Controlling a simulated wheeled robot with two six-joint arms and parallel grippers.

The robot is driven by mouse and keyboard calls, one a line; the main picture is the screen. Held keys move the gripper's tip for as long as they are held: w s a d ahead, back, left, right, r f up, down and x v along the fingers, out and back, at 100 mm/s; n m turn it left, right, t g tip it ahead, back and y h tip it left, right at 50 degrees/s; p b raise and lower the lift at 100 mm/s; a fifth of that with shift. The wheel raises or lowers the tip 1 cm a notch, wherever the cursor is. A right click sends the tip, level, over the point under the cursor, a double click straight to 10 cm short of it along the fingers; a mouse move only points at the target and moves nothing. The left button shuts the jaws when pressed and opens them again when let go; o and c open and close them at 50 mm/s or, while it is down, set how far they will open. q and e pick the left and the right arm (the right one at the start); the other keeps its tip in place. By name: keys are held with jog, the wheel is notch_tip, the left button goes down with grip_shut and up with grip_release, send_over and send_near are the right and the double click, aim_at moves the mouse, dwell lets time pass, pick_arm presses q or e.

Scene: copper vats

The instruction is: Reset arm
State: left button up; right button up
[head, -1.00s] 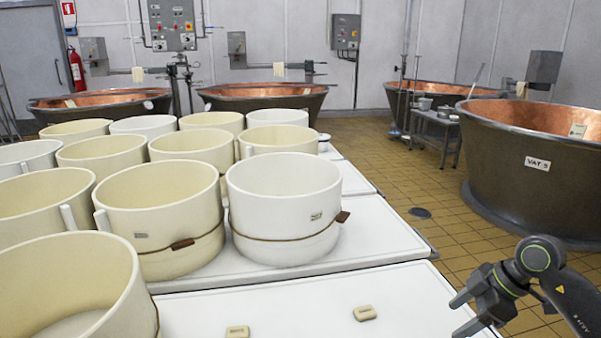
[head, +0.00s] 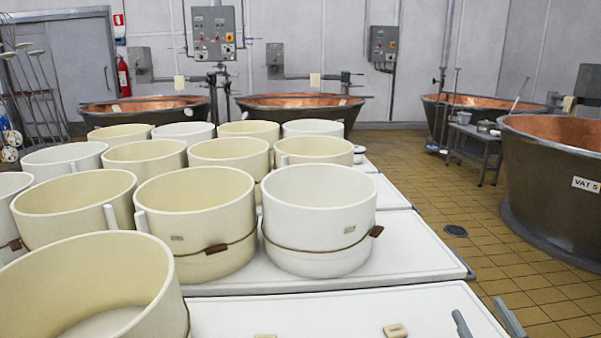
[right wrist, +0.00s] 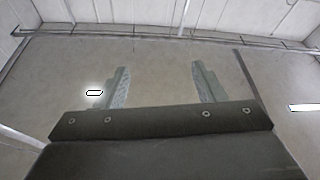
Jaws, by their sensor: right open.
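My right gripper (head: 484,318) shows only as two grey fingertips at the bottom right edge of the head view. They are apart, over the front edge of the white table, and I see nothing between them. In the right wrist view the gripper (right wrist: 160,72) has its two fingers spread wide and empty, with pale wall and ceiling behind them. The rest of my right arm is out of the head view. My left gripper is in neither view.
White and cream round moulds (head: 318,215) crowd the white table (head: 425,240). Small cream pieces, one a tag (head: 396,330), lie near its front edge. Copper vats stand behind, and a large vat (head: 550,185) stands right.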

jog(key=s+d+f+m+g+h, duration=0.3)
jog(key=s+f+m+g+h, duration=0.15)
jog(key=f, duration=0.25)
jog(key=s+d+f+m+g+h, duration=0.3)
jog(key=s+f+g+h, duration=0.15)
jog(key=f, duration=0.25)
jog(key=s+a+f+n+g+y, duration=0.1)
jog(key=s+a+f+g+y, duration=0.15)
jog(key=s+f+g, duration=0.4)
jog(key=s+a+f+n+g+y, duration=0.1)
jog(key=s+a+f+n+g, duration=0.2)
jog(key=s, duration=0.7)
jog(key=s+a+f+m+g+y, duration=0.1)
jog(key=s+a+f, duration=0.15)
jog(key=f, duration=1.15)
jog(key=s+a+f+m+g+y, duration=0.1)
jog(key=s+f, duration=0.2)
jog(key=f, duration=1.1)
pick_arm(q)
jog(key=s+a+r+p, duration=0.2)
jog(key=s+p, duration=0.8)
jog(key=p, duration=0.6)
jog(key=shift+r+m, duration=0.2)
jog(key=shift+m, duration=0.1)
pick_arm(e)
jog(key=s+d+r, duration=0.2)
jog(key=s, duration=0.7)
jog(key=shift+s+d+n+h, duration=0.15)
jog(key=shift+s+n+h, duration=0.2)
jog(key=shift+s+h, duration=0.1)
